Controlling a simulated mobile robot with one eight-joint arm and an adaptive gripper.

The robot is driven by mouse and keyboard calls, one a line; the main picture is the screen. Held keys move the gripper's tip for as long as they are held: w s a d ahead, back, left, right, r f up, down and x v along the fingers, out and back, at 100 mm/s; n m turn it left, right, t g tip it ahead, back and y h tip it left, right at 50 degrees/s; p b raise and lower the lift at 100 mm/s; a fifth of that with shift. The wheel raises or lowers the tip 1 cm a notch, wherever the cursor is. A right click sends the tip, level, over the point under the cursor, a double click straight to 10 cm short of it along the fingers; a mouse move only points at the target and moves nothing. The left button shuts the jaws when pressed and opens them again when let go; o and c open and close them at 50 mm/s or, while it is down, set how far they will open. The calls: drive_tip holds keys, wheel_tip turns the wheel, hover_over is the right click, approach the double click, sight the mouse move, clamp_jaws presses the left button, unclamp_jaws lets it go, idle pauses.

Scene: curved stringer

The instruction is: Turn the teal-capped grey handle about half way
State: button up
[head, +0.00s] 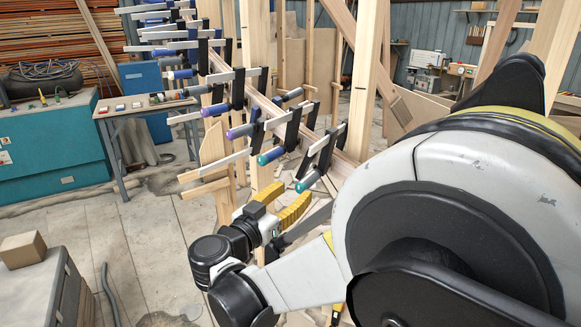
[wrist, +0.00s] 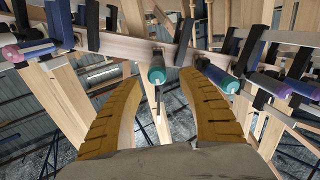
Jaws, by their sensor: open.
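A grey clamp handle with a teal cap (head: 308,181) sits at the near end of a row of bar clamps in the head view. In the wrist view this teal-capped handle (wrist: 156,72) appears between the tips of my fingers, pointing toward the camera. A second teal-capped handle (head: 271,156) is beside it, farther up the row; in the wrist view it (wrist: 222,78) lies just right of my right finger. My gripper (head: 292,194) has yellow fingers spread apart, below the handles. In the wrist view my gripper (wrist: 158,84) is open and empty; contact with the handle does not show.
Steel clamp bars and wooden posts (head: 362,90) crowd around. A side table (head: 140,107) and a teal cabinet (head: 45,150) stand at left.

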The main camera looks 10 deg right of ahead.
drive_tip(key=b+x, duration=0.2)
drive_tip(key=x, duration=0.7)
drive_tip(key=shift+s+d+f, duration=0.1)
drive_tip(key=shift+s+d, duration=0.05)
drive_tip(key=shift+s, duration=0.05)
drive_tip(key=shift+w+d, duration=0.3)
drive_tip(key=shift+w, duration=0.1)
clamp_jaws()
